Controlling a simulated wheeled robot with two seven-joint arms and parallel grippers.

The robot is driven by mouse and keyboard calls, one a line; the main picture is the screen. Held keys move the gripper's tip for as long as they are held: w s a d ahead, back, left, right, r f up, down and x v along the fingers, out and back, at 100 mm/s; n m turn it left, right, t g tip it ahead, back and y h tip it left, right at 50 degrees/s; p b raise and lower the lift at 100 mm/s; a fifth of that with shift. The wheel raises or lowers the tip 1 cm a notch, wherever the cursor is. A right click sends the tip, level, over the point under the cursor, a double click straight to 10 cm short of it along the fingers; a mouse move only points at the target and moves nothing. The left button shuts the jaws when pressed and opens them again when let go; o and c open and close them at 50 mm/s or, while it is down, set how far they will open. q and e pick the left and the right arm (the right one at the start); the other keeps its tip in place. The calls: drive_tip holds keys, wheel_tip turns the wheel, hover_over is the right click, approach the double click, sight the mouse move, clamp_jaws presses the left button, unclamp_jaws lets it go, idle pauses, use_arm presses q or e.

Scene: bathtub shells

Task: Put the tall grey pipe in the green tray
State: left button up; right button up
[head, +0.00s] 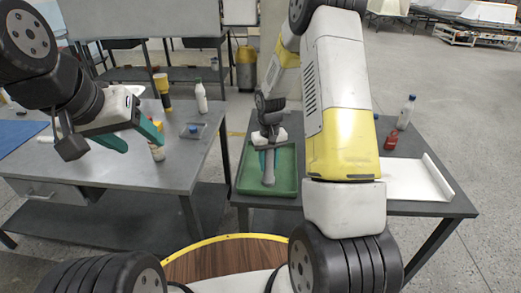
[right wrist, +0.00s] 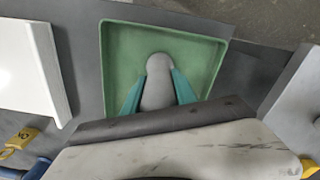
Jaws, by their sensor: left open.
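The tall grey pipe (head: 269,177) is over the green tray (head: 286,181) on the right-hand table in the head view. My right gripper (head: 268,156) is above the tray with its fingers around the pipe. In the right wrist view, the two teal fingertips (right wrist: 158,90) press on both sides of the rounded grey pipe (right wrist: 157,68), inside the outline of the green tray (right wrist: 165,32). I cannot tell whether the pipe touches the tray floor. My left gripper (head: 138,138) is open and empty above the left table.
The right table holds a red bottle (head: 391,141), a clear bottle (head: 406,112) and a white angled panel (head: 415,180). A gap separates the tables.

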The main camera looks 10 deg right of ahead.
drive_tip(key=o, duration=0.4)
drive_tip(key=shift+o, duration=0.2)
drive_tip(key=s+r+t, duration=0.1)
drive_tip(key=s+r, duration=0.1)
drive_tip(key=r, duration=0.8)
drive_tip(key=s+r+t, duration=0.1)
drive_tip(key=s+r, duration=0.1)
drive_tip(key=r, duration=0.8)
drive_tip(key=s+r+t, duration=0.1)
drive_tip(key=s+r, duration=0.2)
drive_tip(key=s, duration=0.3)
drive_tip(key=s+a+r+t+y, duration=0.1)
drive_tip(key=s+r, duration=0.3)
drive_tip(key=s, duration=0.3)
drive_tip(key=s+a+r+t+y, duration=0.1)
drive_tip(key=s+r+t, duration=0.1)
drive_tip(key=s+r, duration=0.2)
drive_tip(key=s, duration=0.3)
drive_tip(key=shift+s+a+m, duration=0.2)
drive_tip(key=shift+m, duration=0.1)
